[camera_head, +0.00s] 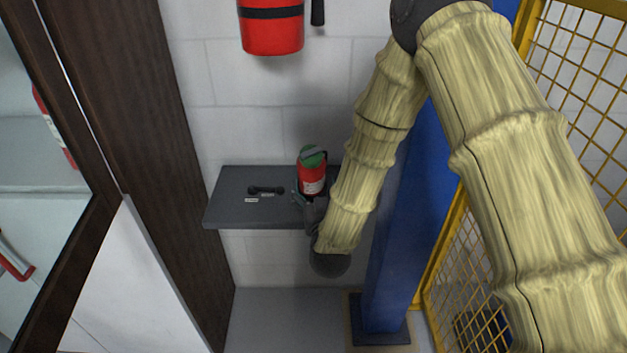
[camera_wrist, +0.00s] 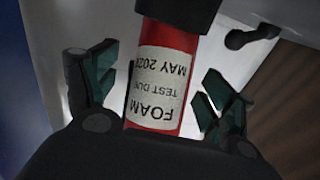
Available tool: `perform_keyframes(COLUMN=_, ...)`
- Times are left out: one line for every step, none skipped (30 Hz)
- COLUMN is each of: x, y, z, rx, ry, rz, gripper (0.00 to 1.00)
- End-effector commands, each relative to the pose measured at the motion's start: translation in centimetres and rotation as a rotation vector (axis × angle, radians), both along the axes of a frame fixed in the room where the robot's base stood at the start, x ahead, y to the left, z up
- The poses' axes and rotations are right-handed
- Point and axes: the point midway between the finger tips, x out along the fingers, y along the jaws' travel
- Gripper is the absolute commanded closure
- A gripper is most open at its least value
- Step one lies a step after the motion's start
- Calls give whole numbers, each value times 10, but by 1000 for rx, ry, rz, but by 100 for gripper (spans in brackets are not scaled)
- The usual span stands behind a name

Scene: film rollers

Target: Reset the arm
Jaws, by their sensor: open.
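My gripper (camera_head: 304,197) is at the front right of the grey wall shelf (camera_head: 232,205), at the end of my yellow-sleeved arm. A small red extinguisher (camera_head: 312,178) with a green top stands upright on the shelf just beyond it. In the wrist view, the red body (camera_wrist: 190,50) with a white "FOAM" label, upside down in the picture, lies between the fingers of my gripper (camera_wrist: 155,88). The fingers are spread, with visible gaps on both sides. My arm hides the shelf's right end in the head view.
A black handle-like object (camera_head: 266,190) lies on the shelf left of the extinguisher, near small white labels. A larger red extinguisher (camera_head: 272,30) hangs on the wall above. A blue post (camera_head: 395,230) and yellow mesh fence (camera_head: 590,80) stand right; a dark wooden frame (camera_head: 150,110) stands left.

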Motion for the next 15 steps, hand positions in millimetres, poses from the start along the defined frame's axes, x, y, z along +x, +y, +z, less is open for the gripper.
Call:
perform_keyframes(x=-9, y=-1, z=-1, rx=0, ry=1, rz=1, gripper=17)
perform_keyframes(x=-13, y=-2, z=-1, rx=0, ry=1, rz=1, gripper=17)
perform_keyframes(x=-20, y=-3, z=-1, rx=0, ry=2, rz=1, gripper=17)
perform_keyframes(x=-23, y=-3, z=-1, rx=0, ry=1, rz=1, gripper=17)
perform_keyframes(x=-27, y=-4, z=-1, rx=0, ry=0, rz=1, gripper=17)
perform_keyframes(x=-31, y=-4, z=-1, rx=0, ry=1, rz=1, gripper=17)
perform_keyframes(x=-34, y=-5, z=-1, rx=0, ry=1, rz=1, gripper=17)
perform_keyframes(x=-37, y=-5, z=-1, rx=0, ry=1, rz=1, gripper=17)
perform_keyframes(x=-39, y=-6, z=0, rx=0, ry=0, rz=0, gripper=17)
perform_keyframes(x=-41, y=-6, z=0, rx=0, ry=0, rz=0, gripper=17)
perform_keyframes(x=-42, y=-6, z=0, rx=0, ry=0, rz=0, gripper=17)
perform_keyframes(x=-43, y=-6, z=0, rx=0, ry=0, rz=0, gripper=17)
perform_keyframes(x=-44, y=-6, z=0, rx=0, ry=0, rz=0, gripper=17)
perform_keyframes(x=-45, y=-6, z=0, rx=-1, ry=0, rz=0, gripper=17)
perform_keyframes(x=-45, y=-6, z=0, rx=0, ry=1, rz=0, gripper=17)
